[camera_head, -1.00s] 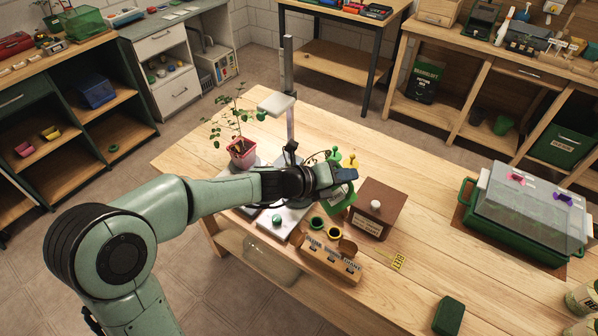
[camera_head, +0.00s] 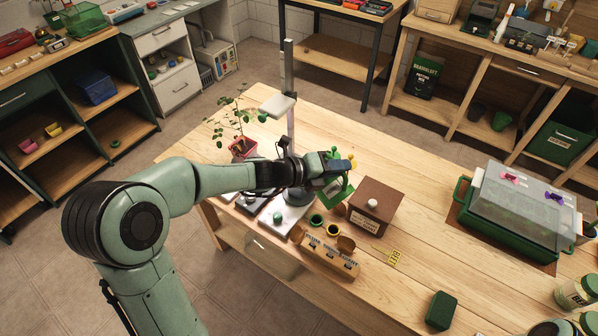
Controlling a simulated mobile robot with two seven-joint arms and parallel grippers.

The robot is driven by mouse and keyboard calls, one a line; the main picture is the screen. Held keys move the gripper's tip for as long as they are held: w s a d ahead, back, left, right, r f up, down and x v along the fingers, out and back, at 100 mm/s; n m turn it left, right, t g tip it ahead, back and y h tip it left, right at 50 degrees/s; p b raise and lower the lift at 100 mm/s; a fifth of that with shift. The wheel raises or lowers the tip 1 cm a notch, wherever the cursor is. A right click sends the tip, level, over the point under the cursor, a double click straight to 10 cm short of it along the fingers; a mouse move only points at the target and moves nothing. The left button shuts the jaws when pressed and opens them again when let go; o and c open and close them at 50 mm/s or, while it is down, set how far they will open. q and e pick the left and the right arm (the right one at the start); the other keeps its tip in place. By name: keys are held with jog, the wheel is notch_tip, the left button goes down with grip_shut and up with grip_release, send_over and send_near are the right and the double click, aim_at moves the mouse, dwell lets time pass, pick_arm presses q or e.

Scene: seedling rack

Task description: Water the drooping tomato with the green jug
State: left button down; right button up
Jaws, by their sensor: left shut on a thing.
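The tomato plant (camera_head: 237,113) has sparse, hanging leaves and stands in a pink pot (camera_head: 243,147) at the far left of the wooden table, partly behind my left arm.
A metal post (camera_head: 289,90) with a pale head stands between plant and jug. Nearby are a brown box (camera_head: 374,206), a wooden holder (camera_head: 330,257) and grey plates (camera_head: 287,215). A lidded green tray (camera_head: 522,205) stands at right. The table's middle right is mostly clear.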

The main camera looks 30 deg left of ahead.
aim_at(329, 155)
pick_arm(q)
jog(key=shift+w+a+r+p, duration=0.25)
jog(key=shift+a+r+p, duration=0.3)
jog(key=shift+p, duration=0.2)
jog(key=shift+w+a+n+h, duration=0.1)
jog(key=shift+a+n+h, duration=0.2)
jog(key=shift+n, duration=0.1)
jog(key=shift+a+r+p, duration=0.25)
jog(key=shift+a+p, duration=0.05)
jog(key=shift+a, duration=0.05)
jog(key=shift+d, duration=0.1)
pick_arm(e)
jog(key=shift+t, duration=0.3)
jog(key=w+r, duration=0.3)
jog(key=shift+w, duration=0.3)
pick_arm(q)
jog(key=shift+d+r, duration=0.1)
jog(key=shift+d, duration=0.1)
jog(key=shift+a+r+n+h, duration=0.25)
jog(key=shift+a+n+h, duration=0.05)
jog(key=shift+a+n, duration=0.25)
jog(key=shift+w+a+r+n+h, duration=0.2)
jog(key=shift+a+r+n+h, duration=0.1)
jog(key=shift+n+h, duration=0.1)
pick_arm(e)
jog(key=shift+s, duration=0.1)
